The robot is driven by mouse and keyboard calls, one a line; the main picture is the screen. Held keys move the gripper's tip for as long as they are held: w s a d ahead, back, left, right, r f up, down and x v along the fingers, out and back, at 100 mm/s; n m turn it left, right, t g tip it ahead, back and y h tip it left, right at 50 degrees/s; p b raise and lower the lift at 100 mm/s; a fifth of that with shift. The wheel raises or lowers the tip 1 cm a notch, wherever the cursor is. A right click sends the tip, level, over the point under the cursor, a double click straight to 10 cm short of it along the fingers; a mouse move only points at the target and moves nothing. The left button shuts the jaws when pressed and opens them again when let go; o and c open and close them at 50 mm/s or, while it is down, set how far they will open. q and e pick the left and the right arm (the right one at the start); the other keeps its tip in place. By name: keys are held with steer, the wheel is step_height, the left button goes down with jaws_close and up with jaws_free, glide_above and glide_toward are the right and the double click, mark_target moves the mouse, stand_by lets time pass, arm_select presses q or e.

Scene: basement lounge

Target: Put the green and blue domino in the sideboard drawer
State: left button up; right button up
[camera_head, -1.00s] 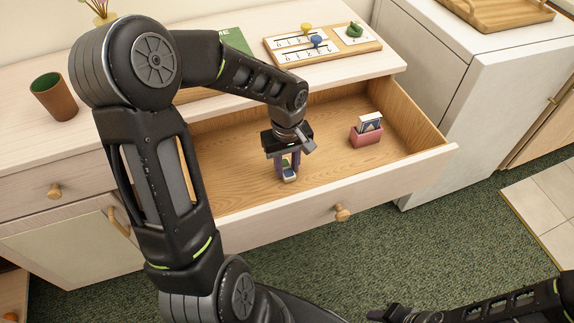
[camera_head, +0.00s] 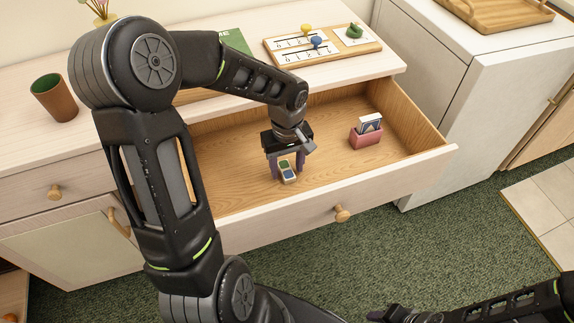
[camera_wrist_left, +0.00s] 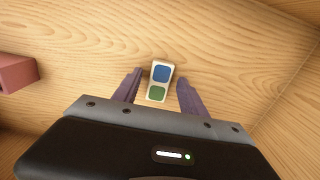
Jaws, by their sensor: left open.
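The green and blue domino (camera_head: 287,171) lies on the wooden floor of the open sideboard drawer (camera_head: 230,190). It is a small white tile with one blue and one green square, and it also shows in the left wrist view (camera_wrist_left: 159,81). My left gripper (camera_head: 287,173) is inside the drawer, pointing down, with its fingers open on either side of the domino. In the left wrist view there is a gap between the domino and each finger (camera_wrist_left: 158,88). My right arm shows at the bottom right; its gripper (camera_head: 385,314) is dark and partly cut off.
A pink holder (camera_head: 366,138) with cards stands in the drawer, right of my left gripper. On the sideboard top are a brown cup (camera_head: 54,97), a green book (camera_head: 235,40) and a wooden board (camera_head: 325,52) with pegs. A white cabinet (camera_head: 470,90) stands at right.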

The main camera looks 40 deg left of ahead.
mark_target(287, 171)
arm_select(q)
step_height(287, 171, up, 12)
steer(key=p, duration=0.1)
stand_by(1.8)
